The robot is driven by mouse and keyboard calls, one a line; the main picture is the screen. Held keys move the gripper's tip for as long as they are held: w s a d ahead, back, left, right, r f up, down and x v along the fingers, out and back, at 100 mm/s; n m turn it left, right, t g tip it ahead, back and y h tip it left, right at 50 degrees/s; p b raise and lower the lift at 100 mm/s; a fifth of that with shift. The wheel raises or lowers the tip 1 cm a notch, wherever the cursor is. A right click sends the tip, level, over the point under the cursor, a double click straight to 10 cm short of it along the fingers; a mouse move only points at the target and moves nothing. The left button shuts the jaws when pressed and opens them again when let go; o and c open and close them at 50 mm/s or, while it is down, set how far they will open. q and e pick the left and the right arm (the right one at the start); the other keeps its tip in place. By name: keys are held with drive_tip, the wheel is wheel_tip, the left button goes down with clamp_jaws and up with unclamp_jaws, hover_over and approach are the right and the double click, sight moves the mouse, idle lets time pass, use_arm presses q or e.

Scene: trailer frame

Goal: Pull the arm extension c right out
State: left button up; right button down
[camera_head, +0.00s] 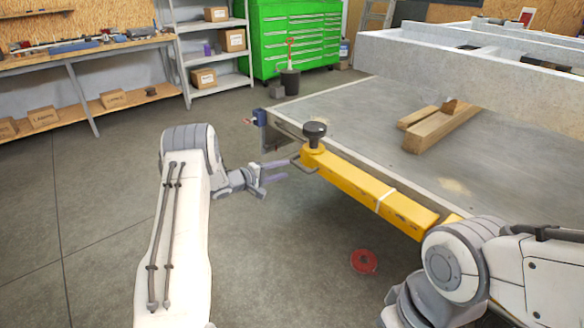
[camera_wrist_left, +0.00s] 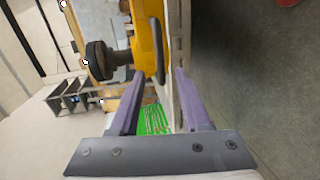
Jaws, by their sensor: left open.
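The arm extension (camera_head: 365,187) is a yellow bar along the near edge of the grey table frame, with a black knob (camera_head: 315,130) on top at its left end and a thin dark loop (camera_head: 304,164) at that end. The bar (camera_wrist_left: 147,40) and knob (camera_wrist_left: 100,60) also show in the left wrist view. My left gripper (camera_head: 280,171) is open just left of the bar's end, its fingertips close to the loop. Contact cannot be told. My right arm shows at the lower right, over the bar's right end. Its gripper is out of view.
A wooden block (camera_head: 440,128) lies on the table top (camera_head: 345,125). A blue clamp-like part (camera_head: 259,117) sits at the table's left corner. A red round object (camera_head: 364,262) lies on the floor below the bar. The floor left of the table is clear.

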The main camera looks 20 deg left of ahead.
use_arm(q)
drive_tip(key=shift+v, duration=1.65)
drive_tip(key=shift+w, duration=0.1)
drive_tip(key=w+d+r+m+g+y+p, duration=0.2)
drive_tip(key=d+r+m+y+p, duration=0.25)
drive_tip(key=d+r, duration=0.85)
drive_tip(key=s+d+r+m+g+y+p, duration=0.1)
drive_tip(key=s+d+r+m+g+y, duration=0.2)
drive_tip(key=s+d, duration=0.5)
drive_tip(key=s+d+r+m+g+p, duration=0.1)
drive_tip(key=s+d+m+g, duration=0.1)
drive_tip(key=s, duration=1.1)
drive_tip(key=s+d+r+m+g+p, duration=0.1)
drive_tip(key=s+d+m+g, duration=0.2)
drive_tip(key=s, duration=1)
drive_tip(key=s+d+r+m+g+p, duration=0.1)
drive_tip(key=s+d+m+g+p, duration=0.1)
drive_tip(key=s+m, duration=0.5)
drive_tip(key=s+g, duration=0.1)
drive_tip(key=s, duration=0.5)
drive_tip(key=shift+s+d+r+g+h, duration=0.3)
drive_tip(key=shift+s+r+h, duration=0.05)
